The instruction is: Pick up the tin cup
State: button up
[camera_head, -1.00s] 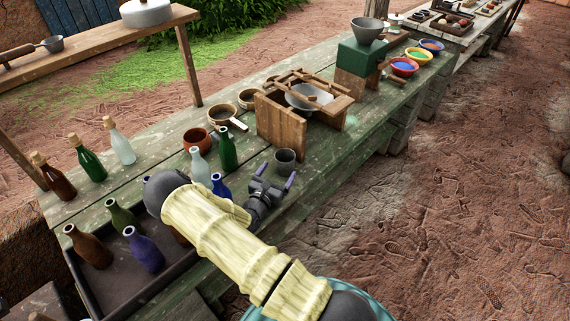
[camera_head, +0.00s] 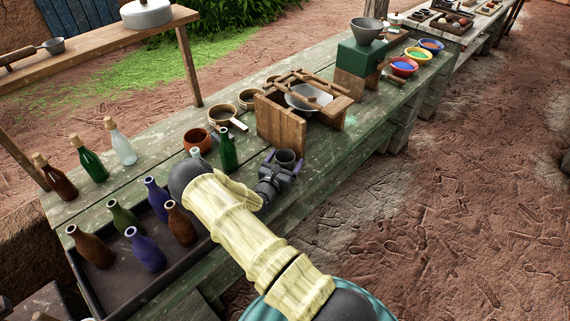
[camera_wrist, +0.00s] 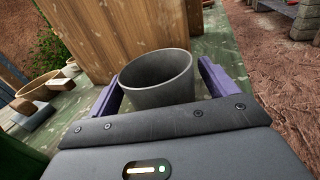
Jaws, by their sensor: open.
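The tin cup (camera_head: 286,160) is a small dark grey cup standing upright on the green wooden table (camera_head: 330,160). In the wrist view the cup (camera_wrist: 158,82) stands between the two purple fingers. My gripper (camera_head: 284,166) is open, with one finger on each side of the cup. In the wrist view a gap shows between the right finger and the cup; whether the left finger touches it I cannot tell. The cup's lower part is hidden behind the gripper's dark body.
A wooden stand (camera_head: 282,125) with a metal bowl is just behind the cup. A green bottle (camera_head: 227,149) stands to the left. A dark tray (camera_head: 92,288) holds several bottles. The table's front edge is close on the right.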

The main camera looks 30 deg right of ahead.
jog(key=shift+c, duration=0.3)
jog(key=c, duration=1)
notch_tip(320, 180, up, 18)
jog(key=shift+b, duration=0.45)
